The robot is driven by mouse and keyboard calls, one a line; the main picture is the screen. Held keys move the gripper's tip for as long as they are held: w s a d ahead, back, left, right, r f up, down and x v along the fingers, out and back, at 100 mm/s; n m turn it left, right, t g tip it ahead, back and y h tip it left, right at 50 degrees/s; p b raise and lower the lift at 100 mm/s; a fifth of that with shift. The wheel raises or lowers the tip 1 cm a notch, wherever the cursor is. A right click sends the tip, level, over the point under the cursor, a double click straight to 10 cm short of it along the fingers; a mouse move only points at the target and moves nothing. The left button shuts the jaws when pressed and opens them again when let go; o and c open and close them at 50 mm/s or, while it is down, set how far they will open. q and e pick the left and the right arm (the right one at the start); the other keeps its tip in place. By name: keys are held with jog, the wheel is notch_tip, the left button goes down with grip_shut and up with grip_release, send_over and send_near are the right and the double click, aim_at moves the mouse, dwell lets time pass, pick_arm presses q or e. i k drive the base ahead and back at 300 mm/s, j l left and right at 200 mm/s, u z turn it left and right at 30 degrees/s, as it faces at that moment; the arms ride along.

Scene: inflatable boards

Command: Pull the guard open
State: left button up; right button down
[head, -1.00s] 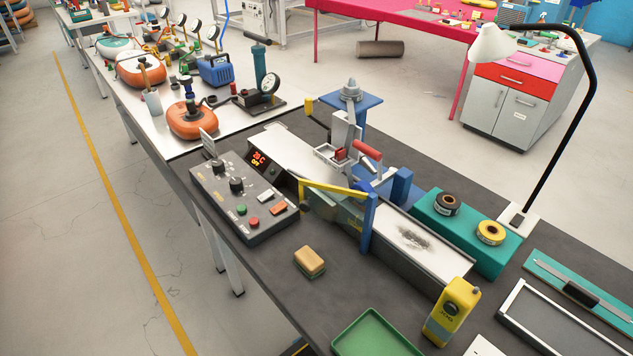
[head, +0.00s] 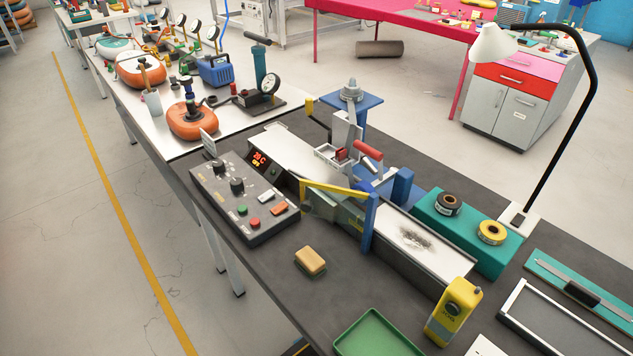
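The machine, with a long pale bed (head: 292,158), lies across the dark worktop in the head view. What looks like the guard (head: 336,211) is a dark, see-through panel with a yellow bar (head: 332,188) along its top. It stands at the front side of the machine, between the control box and a blue post (head: 369,224). A red-handled lever (head: 368,151) rises behind it. I cannot tell from this view how far the guard stands open. Neither of my grippers is in view.
A grey control box (head: 244,197) with knobs and buttons stands left of the guard. A sponge (head: 310,261), a green tray (head: 376,335) and a yellow handheld device (head: 454,311) lie in front. Tape rolls rest on a teal block (head: 468,246). A lamp (head: 497,45) arches over the right side.

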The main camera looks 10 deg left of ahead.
aim_at(306, 206)
jog(key=j+z, duration=0.15)
jog(key=j, duration=1.45)
